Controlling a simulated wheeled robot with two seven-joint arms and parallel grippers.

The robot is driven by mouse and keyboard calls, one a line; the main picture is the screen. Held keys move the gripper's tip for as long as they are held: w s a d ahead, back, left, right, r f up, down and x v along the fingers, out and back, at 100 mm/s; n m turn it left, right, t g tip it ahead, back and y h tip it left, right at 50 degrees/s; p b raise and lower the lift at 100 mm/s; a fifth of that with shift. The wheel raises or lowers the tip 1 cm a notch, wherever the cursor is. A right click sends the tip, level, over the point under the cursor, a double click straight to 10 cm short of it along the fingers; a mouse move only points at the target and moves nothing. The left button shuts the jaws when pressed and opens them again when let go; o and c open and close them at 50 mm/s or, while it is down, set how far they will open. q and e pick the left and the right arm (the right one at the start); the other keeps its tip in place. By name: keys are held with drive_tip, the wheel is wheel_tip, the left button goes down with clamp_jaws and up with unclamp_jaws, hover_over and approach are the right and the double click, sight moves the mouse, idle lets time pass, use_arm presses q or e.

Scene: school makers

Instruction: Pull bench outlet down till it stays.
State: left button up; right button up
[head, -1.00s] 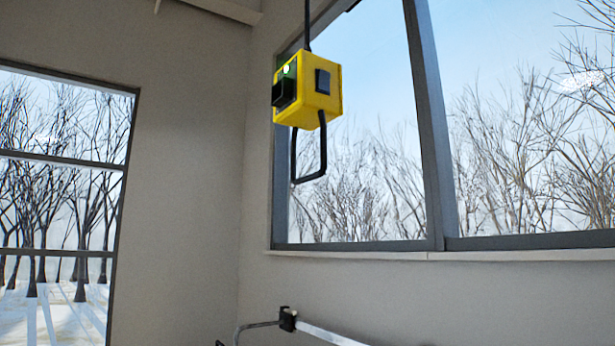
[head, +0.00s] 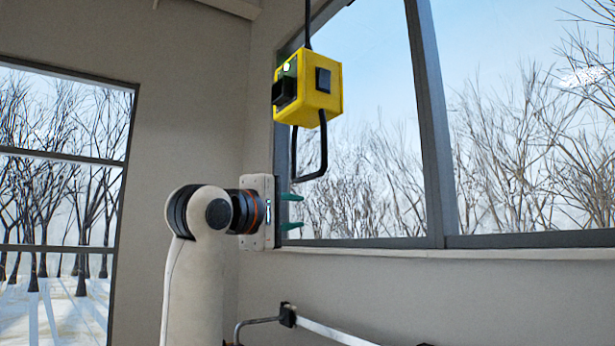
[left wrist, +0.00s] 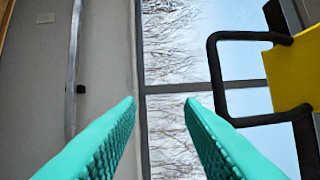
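The bench outlet (head: 322,88) is a yellow box with black sockets, hanging on a black cord in front of the window in the head view. A black U-shaped pull handle (head: 323,160) hangs under it. My left gripper (head: 292,211) is below and slightly left of the handle, apart from it. Its two green fingers are spread with nothing between them. In the left wrist view the fingers (left wrist: 162,103) stand apart, and the handle (left wrist: 213,80) and part of the yellow box (left wrist: 297,70) are to their right. My right gripper is not in view.
A window with a grey frame (head: 432,120) is behind the outlet, with a sill (head: 420,253) below. A metal rail with a black fitting (head: 288,315) runs low along the wall. Another window is at the left. The space around the handle looks free.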

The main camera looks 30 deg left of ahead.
use_arm(q)
drive_tip(key=n+t, duration=0.1)
approach(306, 178)
drive_tip(key=w+p, duration=0.2)
drive_tip(key=w, duration=0.1)
drive_tip(key=w+r+p, duration=0.1)
drive_tip(key=w+p, duration=0.1)
drive_tip(key=w, duration=0.1)
drive_tip(key=w+r+p, duration=0.1)
drive_tip(key=w+p, duration=0.1)
drive_tip(key=w, duration=0.1)
drive_tip(key=shift+w+a, duration=0.15)
drive_tip(key=shift+w, duration=0.6)
clamp_jaws()
